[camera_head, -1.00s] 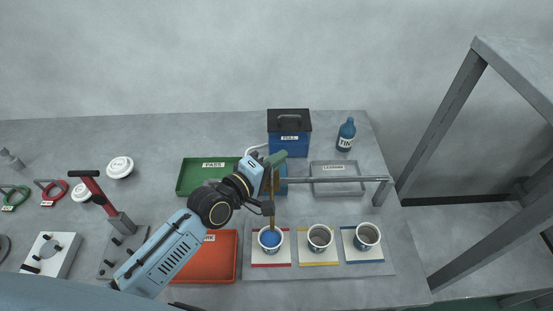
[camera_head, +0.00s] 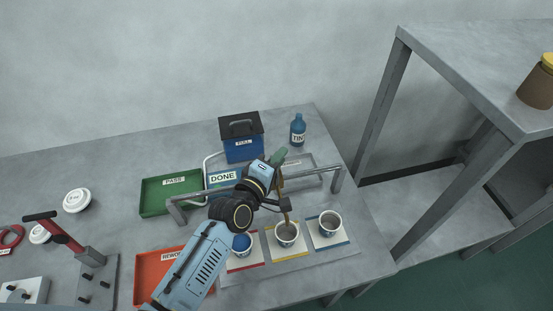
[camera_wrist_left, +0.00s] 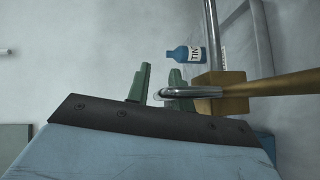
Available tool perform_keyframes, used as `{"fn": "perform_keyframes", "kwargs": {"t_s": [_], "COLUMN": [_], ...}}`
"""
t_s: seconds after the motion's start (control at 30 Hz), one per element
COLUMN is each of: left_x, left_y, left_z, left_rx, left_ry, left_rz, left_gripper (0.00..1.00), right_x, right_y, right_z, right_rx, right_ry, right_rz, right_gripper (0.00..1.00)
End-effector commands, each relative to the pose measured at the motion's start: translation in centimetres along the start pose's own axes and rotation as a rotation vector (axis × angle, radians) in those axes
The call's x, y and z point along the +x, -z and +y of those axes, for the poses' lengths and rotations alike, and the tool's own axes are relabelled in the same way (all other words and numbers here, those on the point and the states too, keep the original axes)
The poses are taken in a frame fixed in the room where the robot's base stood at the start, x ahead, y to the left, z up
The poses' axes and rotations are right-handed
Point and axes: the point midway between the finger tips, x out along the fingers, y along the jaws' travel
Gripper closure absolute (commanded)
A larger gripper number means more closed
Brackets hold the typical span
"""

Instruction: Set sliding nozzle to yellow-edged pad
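The brass sliding nozzle (camera_head: 284,203) hangs from the grey rail, its lower end over the cup (camera_head: 287,235) on the yellow-edged pad (camera_head: 293,251). In the left wrist view, its brown block (camera_wrist_left: 222,104) carries a silver handle (camera_wrist_left: 192,92) reaching in front of my fingers. My left gripper (camera_head: 279,158) is at the rail beside the nozzle. Its green fingers stand apart in the left wrist view (camera_wrist_left: 158,82), with the handle's end in front of the gap; I cannot tell whether they touch it. My right gripper is not in view.
A cup with blue contents (camera_head: 241,243) stands on the red-edged pad, and another cup (camera_head: 329,223) on the blue-edged pad. The grey rail (camera_head: 322,172) spans above them. A blue box (camera_head: 243,150), TIN bottle (camera_head: 298,131), green tray (camera_head: 156,202) and orange tray (camera_head: 146,265) stand around.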

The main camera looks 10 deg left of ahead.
Motion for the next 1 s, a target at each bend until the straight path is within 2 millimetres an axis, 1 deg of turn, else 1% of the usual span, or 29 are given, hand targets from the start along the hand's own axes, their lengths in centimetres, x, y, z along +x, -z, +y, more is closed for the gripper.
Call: {"fn": "perform_keyframes", "kwargs": {"t_s": [0.03, 0.07, 0.33, 0.47, 0.57, 0.8, 0.9, 1.0], "left_x": [0.0, 0.0, -0.1, -0.8, -2.3, -7.6, -9.7, -11.3], "left_y": [0.0, 0.0, 0.0, 0.0, 0.0, 0.0, 0.0, 0.0], "left_z": [0.0, 0.0, 0.0, -0.1, -0.1, -0.2, -0.1, -0.1], "left_rx": [0.000, 0.000, 0.000, -0.001, -0.001, 0.000, 0.000, 0.000], "left_ry": [0.000, 0.000, 0.000, 0.002, 0.003, 0.004, 0.003, 0.002], "left_rz": [0.000, 0.000, 0.000, 0.000, 0.000, 0.000, -0.001, -0.001], "left_gripper": [0.71, 0.68, 0.68, 0.68, 0.68, 0.68, 0.68, 0.68], "right_x": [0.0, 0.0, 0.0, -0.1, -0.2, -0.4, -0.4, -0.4], "right_y": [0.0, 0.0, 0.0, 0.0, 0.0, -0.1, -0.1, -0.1], "right_z": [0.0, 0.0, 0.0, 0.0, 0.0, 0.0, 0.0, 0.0], "right_rx": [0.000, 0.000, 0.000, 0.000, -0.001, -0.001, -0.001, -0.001], "right_ry": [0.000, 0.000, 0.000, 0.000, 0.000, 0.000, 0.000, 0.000], "right_rz": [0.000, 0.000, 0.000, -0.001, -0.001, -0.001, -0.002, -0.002], "right_gripper": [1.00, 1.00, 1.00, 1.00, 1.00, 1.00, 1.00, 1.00]}}
